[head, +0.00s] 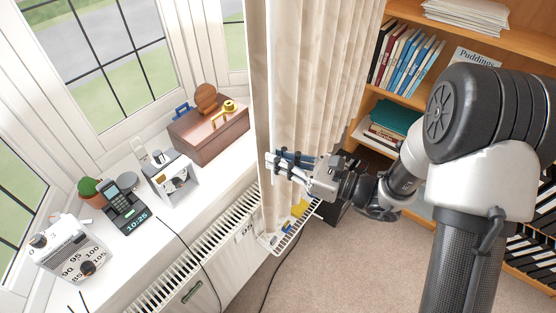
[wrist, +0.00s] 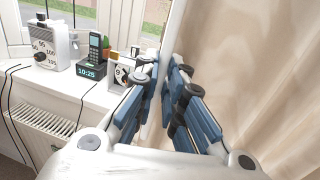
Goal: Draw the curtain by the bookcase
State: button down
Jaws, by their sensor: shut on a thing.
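The cream patterned curtain (head: 312,70) hangs in folds between the window bay and the bookcase (head: 408,102). Its plain pale leading edge is on the window side. My gripper (head: 284,163) is shut on this leading edge, partway down the curtain, in front of the sill's right end. In the wrist view, the curtain (wrist: 250,60) fills the right side, and its edge runs down between the two blue-padded fingers of my gripper (wrist: 163,75). The fingers hide the exact pinch.

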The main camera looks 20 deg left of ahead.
jog(key=shift+s, duration=0.15)
jog(key=c, duration=1.7)
grip_release()
jog(key=shift+a, duration=0.1)
jog(key=v, duration=1.2)
